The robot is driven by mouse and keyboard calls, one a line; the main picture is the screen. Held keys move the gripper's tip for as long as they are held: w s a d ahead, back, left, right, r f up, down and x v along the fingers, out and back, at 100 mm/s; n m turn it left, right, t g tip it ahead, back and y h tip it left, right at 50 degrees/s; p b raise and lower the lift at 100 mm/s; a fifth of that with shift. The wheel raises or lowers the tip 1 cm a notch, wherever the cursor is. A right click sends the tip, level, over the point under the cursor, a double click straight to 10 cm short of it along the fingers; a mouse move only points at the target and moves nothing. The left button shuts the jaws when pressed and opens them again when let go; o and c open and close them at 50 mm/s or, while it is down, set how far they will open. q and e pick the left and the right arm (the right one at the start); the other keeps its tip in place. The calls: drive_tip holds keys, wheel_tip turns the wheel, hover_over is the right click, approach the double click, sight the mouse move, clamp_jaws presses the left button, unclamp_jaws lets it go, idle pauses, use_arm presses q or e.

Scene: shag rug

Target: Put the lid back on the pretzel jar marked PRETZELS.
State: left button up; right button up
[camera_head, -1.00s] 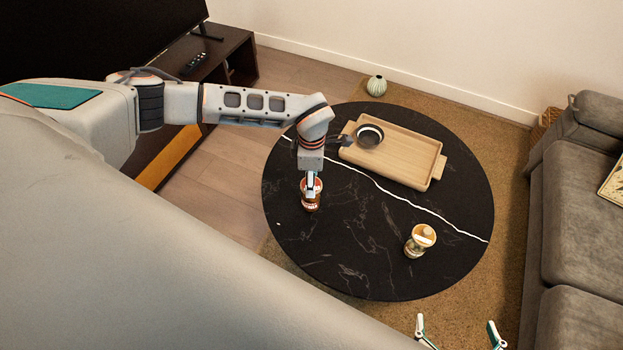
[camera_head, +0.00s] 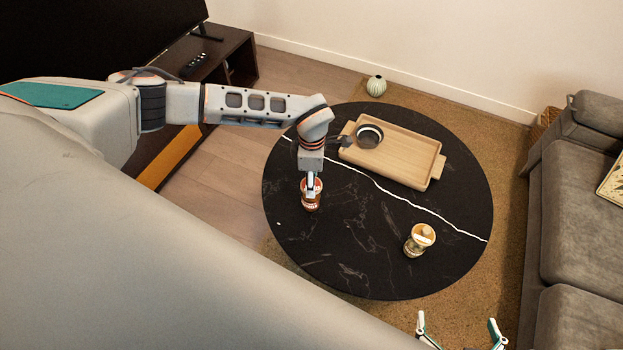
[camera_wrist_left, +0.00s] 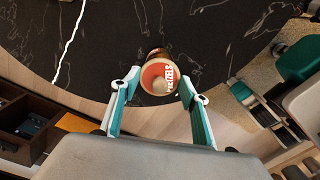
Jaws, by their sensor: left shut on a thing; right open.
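A brown jar with a red label and white lettering (camera_head: 312,205) stands on the left part of the black round table (camera_head: 350,265). My right gripper (camera_head: 458,335) is open and empty at the bottom edge.
A second jar with pale contents and a wooden-looking top (camera_head: 421,238) stands at the table's front right. A wooden tray (camera_head: 415,165) with a dark bowl (camera_head: 369,136) lies at the back. A grey sofa (camera_head: 580,240) is at the right. The table's middle is clear.

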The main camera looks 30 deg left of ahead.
use_arm(q)
drive_tip(key=shift+f, duration=0.1)
use_arm(e)
drive_tip(key=shift+r, duration=0.35)
idle(0.6)
use_arm(q)
drive_tip(key=o, duration=1.5)
use_arm(e)
drive_tip(key=shift+w, duration=0.1)
use_arm(q)
drive_tip(key=shift+r+p, duration=1.5)
drive_tip(key=shift+r, duration=0.25)
drive_tip(key=shift+r+p, duration=1.4)
drive_tip(key=shift+r, duration=0.4)
use_arm(e)
wheel_tip(320, 180, up, 8)
drive_tip(key=w, duration=0.2)
drive_tip(key=shift+f+t, duration=0.2)
drive_tip(key=shift+t, duration=0.1)
